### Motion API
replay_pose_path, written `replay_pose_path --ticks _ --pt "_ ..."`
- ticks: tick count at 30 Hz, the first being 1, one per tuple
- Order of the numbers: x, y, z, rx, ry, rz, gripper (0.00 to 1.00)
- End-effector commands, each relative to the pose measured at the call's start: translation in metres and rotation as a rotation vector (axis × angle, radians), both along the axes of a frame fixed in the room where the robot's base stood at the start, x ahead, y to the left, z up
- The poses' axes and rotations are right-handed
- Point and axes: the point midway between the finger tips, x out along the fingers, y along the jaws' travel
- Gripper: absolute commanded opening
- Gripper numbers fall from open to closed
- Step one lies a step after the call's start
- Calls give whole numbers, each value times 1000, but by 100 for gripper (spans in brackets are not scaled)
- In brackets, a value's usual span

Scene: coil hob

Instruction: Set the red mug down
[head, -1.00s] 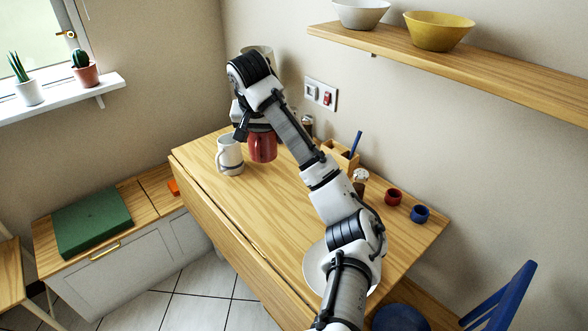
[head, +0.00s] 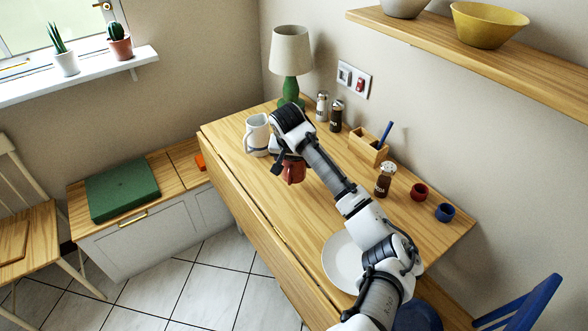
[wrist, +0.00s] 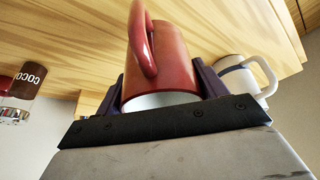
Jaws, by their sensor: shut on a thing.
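The red mug (head: 293,172) is in my gripper (head: 283,160), over the wooden table near its front edge in the head view. In the wrist view the mug (wrist: 165,60) sits between the two dark fingers of my gripper (wrist: 162,82), which is shut on it. The wrist picture is upside down; the mug's pale open rim faces away from the table, so it is about upright. Its handle shows on the near side. I cannot tell whether its base touches the table (head: 262,180). The arm partly hides the mug in the head view.
A white mug (head: 257,136) stands close by, left of the red one. Behind are a green lamp (head: 290,62), shakers (head: 322,106) and a wooden caddy (head: 368,147). A brown jar (head: 385,180) and white plate (head: 343,262) are to the right. Bare table lies around the red mug.

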Motion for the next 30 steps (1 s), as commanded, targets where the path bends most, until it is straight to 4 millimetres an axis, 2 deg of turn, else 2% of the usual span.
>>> replay_pose_path --ticks 12,23,24,29,30 --pt "0 0 -45 0 -1 -1 41" --pt "0 0 -50 1 0 -1 41" --pt "0 0 -51 1 1 0 72" --pt "0 0 -50 0 0 0 93" --pt "0 0 -50 0 0 0 93"
